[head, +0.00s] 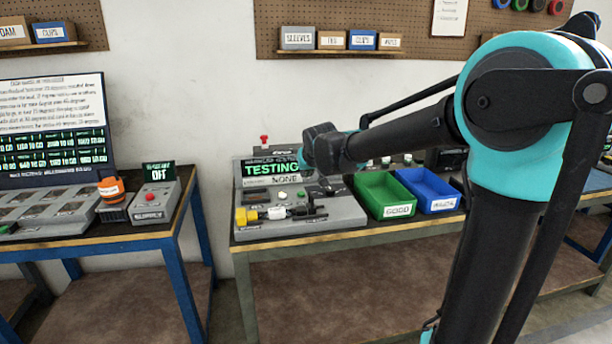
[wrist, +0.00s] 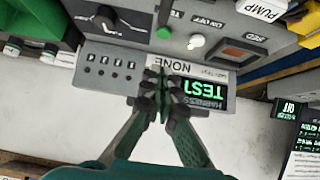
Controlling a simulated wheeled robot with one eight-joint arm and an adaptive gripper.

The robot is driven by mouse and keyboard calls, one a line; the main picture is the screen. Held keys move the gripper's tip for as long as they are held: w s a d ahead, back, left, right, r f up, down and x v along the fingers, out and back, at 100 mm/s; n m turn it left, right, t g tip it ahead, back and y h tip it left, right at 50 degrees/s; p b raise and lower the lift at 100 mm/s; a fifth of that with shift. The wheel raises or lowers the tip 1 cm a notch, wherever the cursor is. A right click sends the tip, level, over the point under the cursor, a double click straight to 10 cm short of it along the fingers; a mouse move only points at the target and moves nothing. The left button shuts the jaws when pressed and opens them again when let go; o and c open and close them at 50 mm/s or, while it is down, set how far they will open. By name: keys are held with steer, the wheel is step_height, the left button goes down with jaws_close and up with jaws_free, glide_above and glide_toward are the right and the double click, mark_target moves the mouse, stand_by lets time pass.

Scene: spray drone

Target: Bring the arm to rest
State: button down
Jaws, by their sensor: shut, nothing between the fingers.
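My arm reaches in from the right in the head view, over the grey test station (head: 350,215). My gripper (wrist: 160,78) shows in the wrist view with its fingers together and nothing between them. It is in front of the station's display (wrist: 208,96), which reads TESTING and NONE and looks upside down there. The display also shows in the head view (head: 270,170). My gripper's fingertips are hard to make out in the head view. I cannot tell whether they touch the station.
A yellow-ended part (head: 246,215) lies on the station. A green tray (head: 384,195) marked GOOD and a blue tray (head: 428,190) stand to its right. A left bench holds a switch box (head: 152,198) reading OFF and an orange object (head: 110,188). A floor gap separates the benches.

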stand_by(0.4)
steer(key=shift+m+g+h, duration=0.4)
steer(key=shift+m+h, duration=0.1)
steer(key=s+d+f, duration=0.1)
steer(key=d, duration=0.2)
steer(key=s+d+f, duration=0.2)
steer(key=d, duration=0.1)
steer(key=s+d+f, duration=0.1)
steer(key=s+d, duration=0.1)
steer(key=d, duration=0.1)
steer(key=shift+s+f, duration=0.1)
steer(key=shift+f, duration=0.1)
steer(key=s+d+f+g, duration=0.1)
steer(key=s+d+f, duration=0.4)
steer(key=s, duration=0.3)
steer(key=s+d+f+m+g+h, duration=0.1)
steer(key=s+d+f, duration=0.4)
steer(key=s, duration=0.4)
steer(key=s+d+f+m+g, duration=0.1)
steer(key=s+d+f, duration=0.4)
steer(key=s+d, duration=0.2)
steer(key=shift+s+f+g, duration=0.3)
steer(key=shift+s+f, duration=0.1)
steer(key=shift+s, duration=0.45)
